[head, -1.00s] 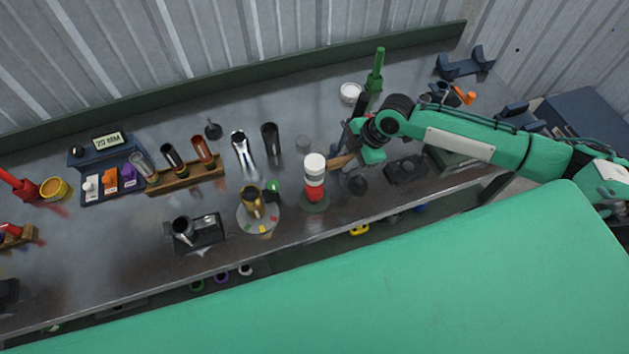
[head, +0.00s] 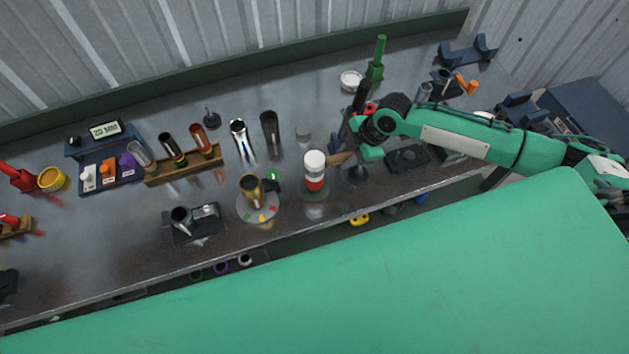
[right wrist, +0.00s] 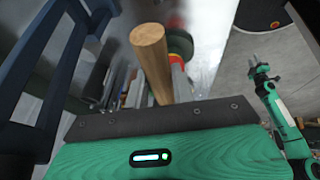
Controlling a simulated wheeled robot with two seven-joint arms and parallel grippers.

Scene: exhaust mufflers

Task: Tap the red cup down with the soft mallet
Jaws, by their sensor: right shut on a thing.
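The soft mallet has a pale wooden handle (head: 341,158) and a white head (head: 314,160) with a darker band. My right gripper (head: 357,151) is shut on the handle, to the right of the head. The red cup (head: 315,185) stands upright on a dark green round base (head: 326,194), directly under the mallet head. The head appears to rest on the cup or be just above it; contact is hidden. In the right wrist view the wooden handle (right wrist: 151,55) stands out beyond the green palm.
A round plate with a gold cup (head: 251,186) is left of the red cup. Dark and shiny tubes (head: 270,132) stand behind. The table's front edge is close.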

